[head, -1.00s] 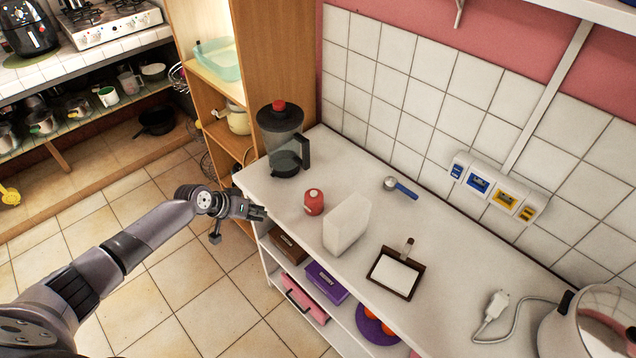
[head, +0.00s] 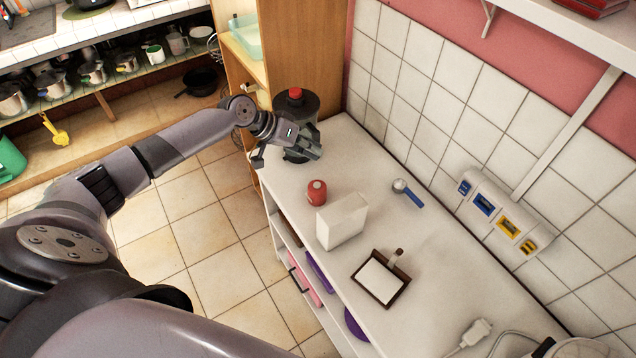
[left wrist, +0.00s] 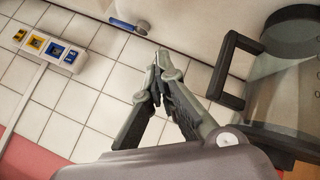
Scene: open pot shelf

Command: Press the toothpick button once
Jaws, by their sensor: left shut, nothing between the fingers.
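A small red container (head: 317,192) with a knob-like top stands upright on the white counter, left of a white box. It is the likeliest toothpick dispenser, but no label or toothpick is readable. My left gripper (head: 315,150) is above the counter's far end, in front of the blender and beyond the red container, apart from the container. Its fingers are shut and empty, and they also show closed together in the left wrist view (left wrist: 157,64). The red container is not seen in the left wrist view. My right gripper is not in view.
The blender (head: 296,107) stands close behind my left gripper; its handle (left wrist: 230,72) shows in the left wrist view. The white box (head: 341,221), a framed pad (head: 382,279) and a blue-handled scoop (head: 408,192) are on the counter. Wall sockets (head: 500,218) are at right.

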